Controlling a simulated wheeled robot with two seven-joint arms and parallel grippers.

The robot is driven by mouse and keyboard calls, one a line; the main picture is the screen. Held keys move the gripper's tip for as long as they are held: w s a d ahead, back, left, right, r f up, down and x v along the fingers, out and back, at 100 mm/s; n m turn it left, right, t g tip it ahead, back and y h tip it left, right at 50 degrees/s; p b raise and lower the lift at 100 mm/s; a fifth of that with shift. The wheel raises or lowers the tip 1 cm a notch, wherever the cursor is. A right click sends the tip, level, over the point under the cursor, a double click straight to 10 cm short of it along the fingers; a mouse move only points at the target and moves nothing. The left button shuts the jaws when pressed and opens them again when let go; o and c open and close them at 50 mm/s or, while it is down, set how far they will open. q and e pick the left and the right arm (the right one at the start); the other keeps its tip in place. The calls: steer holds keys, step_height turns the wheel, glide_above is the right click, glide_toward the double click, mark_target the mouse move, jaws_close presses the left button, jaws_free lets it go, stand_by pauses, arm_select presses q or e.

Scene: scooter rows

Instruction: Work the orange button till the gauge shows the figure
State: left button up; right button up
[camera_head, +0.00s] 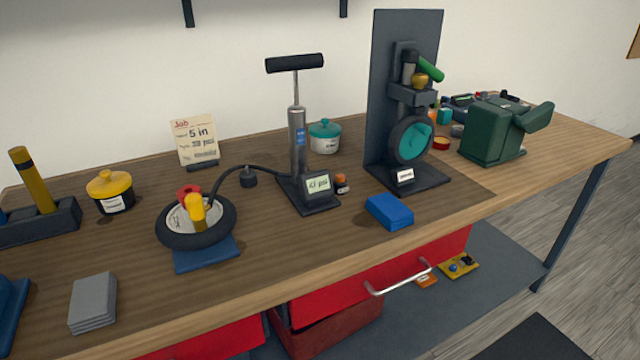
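A small orange button (341,178) tops a dark little housing beside the floor pump's base. The gauge (318,182) is a pale display on the pump's foot; it shows a psi reading, its digits too small to read surely. The silver pump (298,140) stands upright with its black T-handle raised. Its black hose runs left to the wheel with a black tyre (172,240), which rests on a blue stand. Neither gripper shows.
A blue block (389,211) lies right of the pump. A dark stand holding a small wheel (410,140) and a green machine (495,132) are farther right. A yellow pot (110,192), a teal-lidded pot (324,136) and grey plates (93,302) also stand on the bench. The front middle is clear.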

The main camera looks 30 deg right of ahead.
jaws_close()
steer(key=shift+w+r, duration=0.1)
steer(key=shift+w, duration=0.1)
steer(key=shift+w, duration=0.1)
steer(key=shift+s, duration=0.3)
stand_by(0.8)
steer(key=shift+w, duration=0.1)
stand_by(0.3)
